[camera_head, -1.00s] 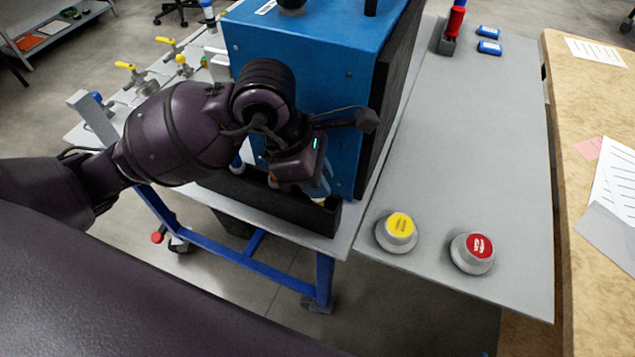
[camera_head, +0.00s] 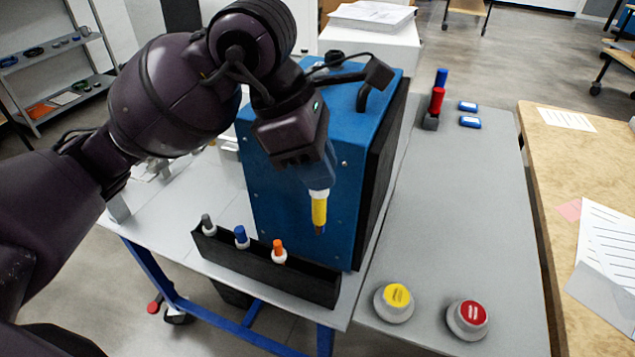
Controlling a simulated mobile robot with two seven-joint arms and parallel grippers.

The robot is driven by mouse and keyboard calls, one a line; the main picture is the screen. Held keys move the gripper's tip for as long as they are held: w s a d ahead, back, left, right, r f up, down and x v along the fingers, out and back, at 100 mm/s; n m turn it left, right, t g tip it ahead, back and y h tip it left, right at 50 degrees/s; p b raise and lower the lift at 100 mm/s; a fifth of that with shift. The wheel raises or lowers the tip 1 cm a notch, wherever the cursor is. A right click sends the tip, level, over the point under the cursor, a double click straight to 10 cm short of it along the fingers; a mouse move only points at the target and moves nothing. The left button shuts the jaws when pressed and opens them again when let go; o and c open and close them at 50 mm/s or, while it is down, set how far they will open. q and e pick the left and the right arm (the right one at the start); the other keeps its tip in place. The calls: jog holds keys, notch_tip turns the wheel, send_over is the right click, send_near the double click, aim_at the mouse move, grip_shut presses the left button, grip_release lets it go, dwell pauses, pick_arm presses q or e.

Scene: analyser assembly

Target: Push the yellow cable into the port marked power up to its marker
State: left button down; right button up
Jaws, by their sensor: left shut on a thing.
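My left gripper (camera_head: 318,186) is shut on the yellow cable (camera_head: 319,208). The cable hangs below the fingers, yellow with a darker tip pointing down. It is held in the air in front of the blue analyser box (camera_head: 275,190), above the black holder (camera_head: 262,268). No port or power marking can be made out on the faces in view, and no marker on the cable can be made out. My right gripper is not in view.
The black holder carries a grey plug (camera_head: 207,225), a blue plug (camera_head: 241,237) and an orange plug (camera_head: 279,251). A yellow button (camera_head: 397,296) and a red button (camera_head: 471,315) stand on the grey table (camera_head: 460,210). The table's middle is clear.

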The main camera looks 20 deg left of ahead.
pick_arm(q)
jog(key=shift+r+p, duration=0.85)
jog(key=shift+r, duration=1.2)
jog(key=shift+r+p, duration=0.85)
jog(key=shift+r, duration=0.8)
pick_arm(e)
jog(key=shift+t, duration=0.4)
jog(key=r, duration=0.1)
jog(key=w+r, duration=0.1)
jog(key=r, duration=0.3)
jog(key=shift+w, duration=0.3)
pick_arm(q)
jog(key=shift+f, duration=0.1)
